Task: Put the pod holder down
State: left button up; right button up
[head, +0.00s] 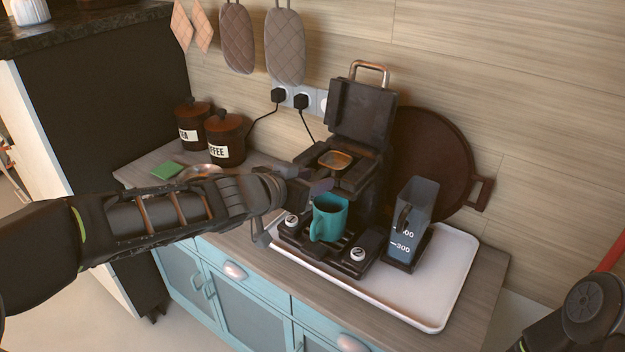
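The black coffee machine (362,112) stands on a white tray with its lid raised. A copper-rimmed square piece (336,159), which looks like the pod holder, sits at the machine's open top, under the lid. My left gripper (305,187) reaches in from the left to the machine's front, just below and left of that piece. Its fingertips are dark against the dark machine, so I cannot tell whether they are open or closed on a handle. My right arm shows only at the lower right edge; its gripper is out of view.
A teal mug (328,217) stands on the machine's drip grate, close to my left gripper. A grey measuring jug (412,218) stands to its right. The white tray (440,290) has bare room at front right. Tea and coffee canisters (226,137) and a green sponge (167,170) are behind my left arm.

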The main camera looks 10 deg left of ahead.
pick_arm(q)
jog(key=shift+s+a+r+p, duration=0.1)
jog(key=shift+s+r+p, duration=0.05)
jog(key=shift+r+p, duration=0.2)
jog(key=p+v, duration=0.7)
jog(key=v, duration=0.4)
jog(key=shift+s, duration=0.3)
